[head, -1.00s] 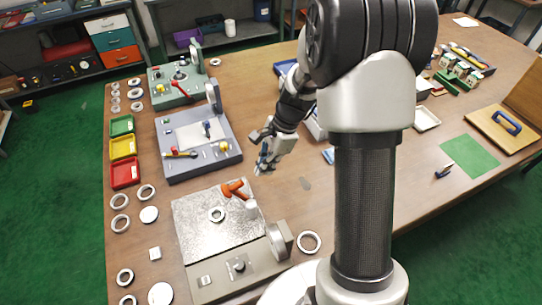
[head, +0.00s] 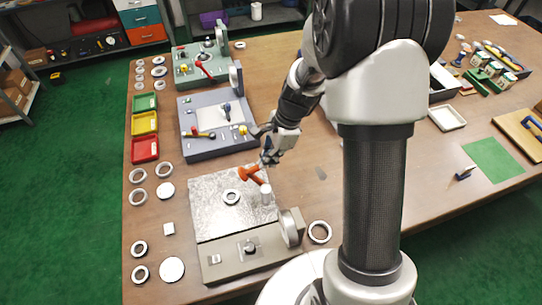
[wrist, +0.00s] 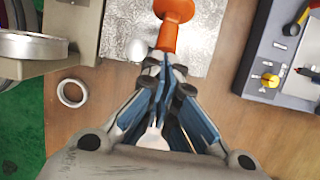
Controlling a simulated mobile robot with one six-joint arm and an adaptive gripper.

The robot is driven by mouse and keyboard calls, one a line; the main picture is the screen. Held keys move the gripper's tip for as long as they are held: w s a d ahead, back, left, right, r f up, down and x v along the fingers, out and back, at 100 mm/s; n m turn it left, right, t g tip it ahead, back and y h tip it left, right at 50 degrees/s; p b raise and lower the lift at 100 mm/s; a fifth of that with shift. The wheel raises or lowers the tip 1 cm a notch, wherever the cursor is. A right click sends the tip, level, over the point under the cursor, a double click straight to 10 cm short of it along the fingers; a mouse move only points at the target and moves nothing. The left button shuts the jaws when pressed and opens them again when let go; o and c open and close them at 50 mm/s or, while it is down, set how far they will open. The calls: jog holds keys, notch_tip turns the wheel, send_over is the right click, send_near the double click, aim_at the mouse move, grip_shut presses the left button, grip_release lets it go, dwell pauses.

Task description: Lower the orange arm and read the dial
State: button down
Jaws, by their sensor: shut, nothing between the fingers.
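My gripper (head: 268,158) is shut and empty, right by the orange arm in the head view. In the wrist view, the blue fingers (wrist: 163,78) point at the orange arm (wrist: 172,28), close to its lower end; whether they touch cannot be told. The dial housing (wrist: 32,45) shows edge-on at upper left.
A grey-blue fixture (head: 215,142) and a green fixture (head: 200,75) stand behind. Green, yellow and red trays (head: 145,149) and several loose rings (head: 137,175) line the left edge. A loose ring (head: 319,232) lies right of the dial.

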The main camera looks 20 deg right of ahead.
jog(key=shift+a+r+p, duration=0.15)
jog(key=shift+a+p, duration=0.15)
jog(key=shift+p, duration=0.25)
jog(key=a+h+p, duration=0.2)
jog(key=p, duration=0.1)
jog(key=shift+r, duration=0.25)
jog(key=shift+a+f+p, duration=0.55)
jog(key=shift+a+f, duration=0.5)
jog(key=shift+a, duration=0.7)
jog(key=shift+a+f+p, duration=0.5)
jog(key=shift+a+f, duration=0.5)
jog(key=shift+a, duration=0.7)
jog(key=shift+a+f+p, duration=0.55)
jog(key=shift+a+f, duration=0.5)
jog(key=shift+a, duration=0.7)
